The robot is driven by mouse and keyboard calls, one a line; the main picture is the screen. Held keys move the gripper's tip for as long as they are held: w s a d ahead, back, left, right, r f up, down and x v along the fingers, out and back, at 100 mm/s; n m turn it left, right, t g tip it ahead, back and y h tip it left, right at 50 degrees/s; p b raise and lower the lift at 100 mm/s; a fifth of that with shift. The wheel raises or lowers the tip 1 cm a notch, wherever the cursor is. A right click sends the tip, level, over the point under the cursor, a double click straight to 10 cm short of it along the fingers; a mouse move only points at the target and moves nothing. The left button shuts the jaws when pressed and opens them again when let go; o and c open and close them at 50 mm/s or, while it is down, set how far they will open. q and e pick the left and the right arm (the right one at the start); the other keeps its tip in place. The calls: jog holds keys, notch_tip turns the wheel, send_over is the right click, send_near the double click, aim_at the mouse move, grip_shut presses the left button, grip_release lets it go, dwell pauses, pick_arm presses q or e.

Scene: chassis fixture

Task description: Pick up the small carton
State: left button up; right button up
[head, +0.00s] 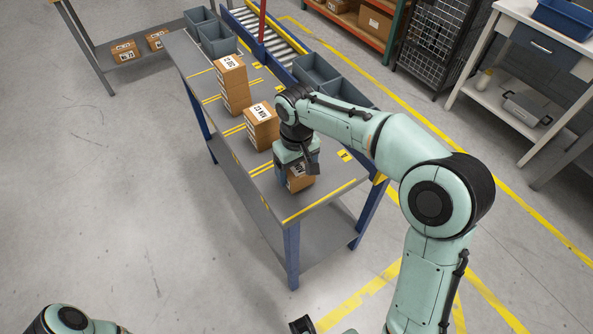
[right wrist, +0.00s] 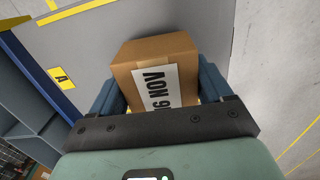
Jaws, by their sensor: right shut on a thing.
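A small brown carton (head: 299,184) with a white printed label is under my right gripper (head: 297,165) at the near end of the grey table. In the right wrist view the same carton (right wrist: 155,52) sits between the two blue fingers of the gripper (right wrist: 163,95), its label reading "NOV". The fingers are shut on its sides. The gripper hides much of the carton in the head view, and I cannot tell whether its base touches the table. Part of my left arm shows at the bottom left, but its gripper is not clearly seen.
On the table (head: 325,190), another labelled carton (head: 262,127) stands just behind, and a taller carton stack (head: 233,85) farther back. Grey bins (head: 316,72) line the far right side, with more bins (head: 215,36) at the far end. The near right table corner is clear.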

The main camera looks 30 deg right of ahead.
pick_arm(q)
jog(key=w+r+p, duration=0.3)
jog(key=r+p, duration=0.2)
jog(key=r, duration=0.1)
jog(key=shift+w+r, duration=0.15)
jog(key=shift+w, duration=0.05)
pick_arm(e)
notch_tip(320, 180, up, 20)
jog(key=shift+f, duration=0.25)
